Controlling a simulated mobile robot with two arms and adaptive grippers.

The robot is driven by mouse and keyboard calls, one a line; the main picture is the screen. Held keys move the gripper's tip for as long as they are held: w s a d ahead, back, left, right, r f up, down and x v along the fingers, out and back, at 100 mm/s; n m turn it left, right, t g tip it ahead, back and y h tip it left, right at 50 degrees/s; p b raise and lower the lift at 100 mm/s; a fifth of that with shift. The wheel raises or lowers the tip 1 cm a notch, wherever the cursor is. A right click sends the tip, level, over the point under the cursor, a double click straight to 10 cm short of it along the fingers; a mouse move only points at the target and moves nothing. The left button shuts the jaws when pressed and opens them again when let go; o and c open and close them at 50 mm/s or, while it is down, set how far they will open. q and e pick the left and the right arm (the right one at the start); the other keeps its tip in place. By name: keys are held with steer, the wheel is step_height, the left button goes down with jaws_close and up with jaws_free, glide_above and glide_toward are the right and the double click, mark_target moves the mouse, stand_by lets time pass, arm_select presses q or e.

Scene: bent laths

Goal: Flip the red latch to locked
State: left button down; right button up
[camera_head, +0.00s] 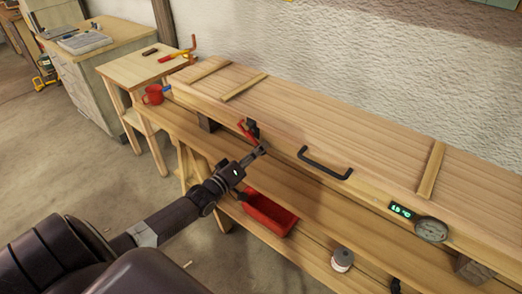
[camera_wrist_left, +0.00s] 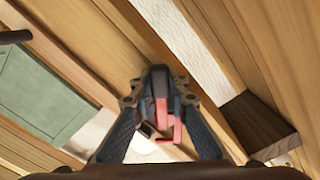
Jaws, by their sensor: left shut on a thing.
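The red latch (camera_head: 244,132) is on the front face of the long wooden box (camera_head: 310,115), left of its black handle (camera_head: 325,164). My left gripper (camera_head: 258,151) reaches in from the left and is at the latch. In the left wrist view the red latch (camera_wrist_left: 163,118) lies between the two dark fingers of my left gripper (camera_wrist_left: 165,110), which are shut on it. The latch's dark mount is partly hidden by the fingers, and I cannot tell the latch's exact setting. My right gripper is not in view.
A green-lit display (camera_head: 402,211) and a round gauge (camera_head: 431,229) are on the box front at right. A red bin (camera_head: 269,214) and a spool (camera_head: 342,259) are lower down. A red mug (camera_head: 153,94) stands at left.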

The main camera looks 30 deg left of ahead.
arm_select(q)
steer(key=a+f+m+b, duration=0.1)
steer(key=m, duration=0.1)
steer(key=shift+a+f+m, duration=0.1)
steer(key=shift+f+m, duration=0.1)
steer(key=shift+m, duration=0.2)
steer(key=shift+w+a+f+m+b, duration=0.1)
steer(key=shift+a+f+m+b, duration=0.15)
steer(key=shift+a+m, duration=0.7)
steer(key=shift+w+a+f+m+b, duration=0.1)
steer(key=shift+a+m+b, duration=0.2)
steer(key=shift+m, duration=1.3)
steer(key=shift+a+f+m+b, duration=0.25)
steer(key=shift+a+m, duration=0.3)
steer(key=shift+m, duration=0.7)
steer(key=c, duration=1.8)
jaws_free()
steer(key=shift+a+r, duration=0.1)
steer(key=shift+c, duration=0.2)
steer(key=shift+s, duration=0.15)
